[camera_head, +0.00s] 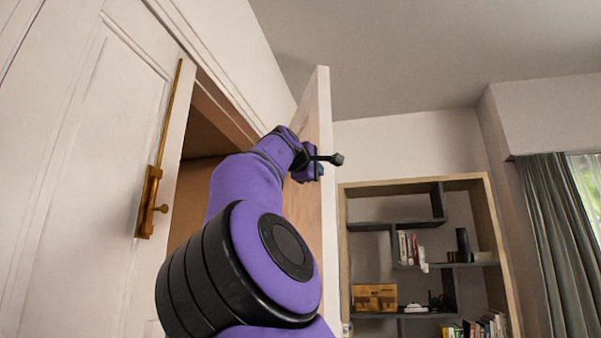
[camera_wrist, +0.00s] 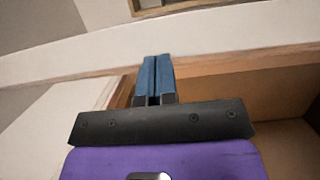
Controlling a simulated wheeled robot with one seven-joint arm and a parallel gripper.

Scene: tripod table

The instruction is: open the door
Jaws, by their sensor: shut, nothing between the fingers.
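The open door leaf (camera_head: 323,120) stands out from the white cabinet front at a wide angle, seen nearly edge-on, with a pale wooden inner face. A second white leaf (camera_head: 80,190) at left looks shut and carries a brass bolt (camera_head: 149,200). My gripper (camera_head: 320,170) is at the open leaf, partly hidden by my purple wrist. In the wrist view, my gripper's blue fingers (camera_wrist: 153,78) are together and empty, close to a pale wooden edge. I cannot tell whether they touch it.
The brown opening (camera_head: 200,165) lies between the two leaves, behind my arm. A shelf unit (camera_head: 345,255) with books and boxes stands beyond the open leaf. A grey curtain (camera_head: 555,230) hangs by a window at far right.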

